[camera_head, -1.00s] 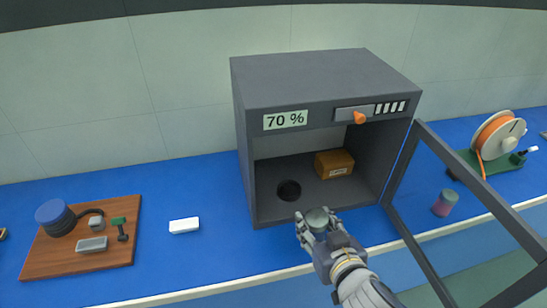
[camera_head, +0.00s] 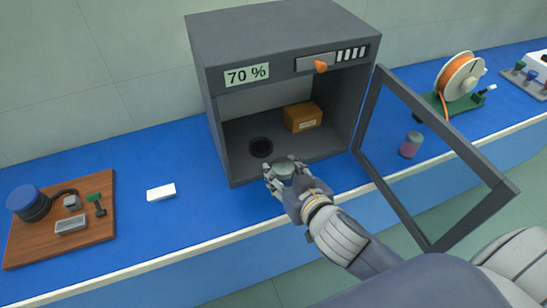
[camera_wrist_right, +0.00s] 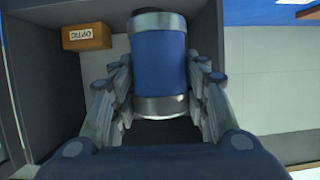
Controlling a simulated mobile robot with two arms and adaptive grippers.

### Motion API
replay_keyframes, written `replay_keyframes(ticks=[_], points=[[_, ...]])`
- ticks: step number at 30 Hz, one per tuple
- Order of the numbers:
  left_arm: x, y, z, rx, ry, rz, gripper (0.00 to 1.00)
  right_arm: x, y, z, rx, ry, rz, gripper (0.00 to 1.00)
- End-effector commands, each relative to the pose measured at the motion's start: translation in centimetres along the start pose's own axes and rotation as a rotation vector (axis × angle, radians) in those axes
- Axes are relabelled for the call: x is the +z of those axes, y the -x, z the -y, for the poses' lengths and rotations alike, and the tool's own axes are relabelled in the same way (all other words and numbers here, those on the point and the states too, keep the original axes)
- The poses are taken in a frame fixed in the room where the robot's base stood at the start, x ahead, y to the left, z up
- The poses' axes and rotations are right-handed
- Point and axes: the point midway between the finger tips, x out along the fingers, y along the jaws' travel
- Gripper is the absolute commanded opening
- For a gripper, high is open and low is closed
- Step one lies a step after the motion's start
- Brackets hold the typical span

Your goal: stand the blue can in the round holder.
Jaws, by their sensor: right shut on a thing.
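My right gripper (camera_head: 280,170) is shut on the blue can (camera_wrist_right: 159,62), which has silver bands at both ends. In the head view mostly the can's pale grey top (camera_head: 285,168) shows, between the fingers at the front edge of an open grey cabinet (camera_head: 280,45). The round holder (camera_head: 261,147) is a dark ring on the cabinet floor, behind and to the left of the can. It looks empty. My left gripper is not in view.
An orange-brown box (camera_head: 303,117) stands in the cabinet, right of the holder. The glazed door (camera_head: 437,190) hangs open to the right. A pink can (camera_head: 410,145) stands behind its glass. A white block (camera_head: 161,192) and a wooden board (camera_head: 90,240) lie to the left.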

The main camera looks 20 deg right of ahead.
Motion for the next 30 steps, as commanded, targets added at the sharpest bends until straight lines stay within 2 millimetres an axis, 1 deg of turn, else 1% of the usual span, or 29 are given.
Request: replay_keyframes(ticks=[1, 5, 6, 8, 9, 12, 16, 18, 22, 26, 30], points=[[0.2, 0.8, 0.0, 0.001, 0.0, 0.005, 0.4, -0.6, -0.9, 0.2, -0.016, 0.011, -0.002, 0.15], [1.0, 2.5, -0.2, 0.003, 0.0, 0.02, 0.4, -1.4, -4.5, 0.9, -0.083, 0.039, -0.004, 0.15], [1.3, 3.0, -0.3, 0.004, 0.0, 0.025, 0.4, -1.9, -5.7, 1.1, -0.105, 0.048, -0.005, 0.15], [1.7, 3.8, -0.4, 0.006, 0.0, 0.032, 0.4, -2.5, -7.6, 1.1, -0.134, 0.06, -0.004, 0.15], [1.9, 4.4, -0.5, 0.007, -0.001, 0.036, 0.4, -3.1, -8.9, 1.0, -0.151, 0.067, -0.006, 0.15], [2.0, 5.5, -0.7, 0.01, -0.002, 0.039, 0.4, -4.8, -11.8, 0.5, -0.183, 0.08, -0.008, 0.15], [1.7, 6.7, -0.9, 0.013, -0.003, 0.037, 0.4, -7.1, -14.8, -0.6, -0.205, 0.089, -0.006, 0.15], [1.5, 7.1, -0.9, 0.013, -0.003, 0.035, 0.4, -8.1, -16.0, -1.2, -0.209, 0.09, -0.006, 0.15], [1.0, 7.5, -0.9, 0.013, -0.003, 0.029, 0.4, -9.3, -17.4, -1.9, -0.212, 0.09, -0.004, 0.15], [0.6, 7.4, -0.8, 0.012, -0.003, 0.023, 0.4, -9.4, -17.9, -2.2, -0.213, 0.09, -0.002, 0.15], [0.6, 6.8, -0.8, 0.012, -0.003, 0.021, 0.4, -8.9, -18.1, -2.2, -0.213, 0.09, -0.002, 0.15]])
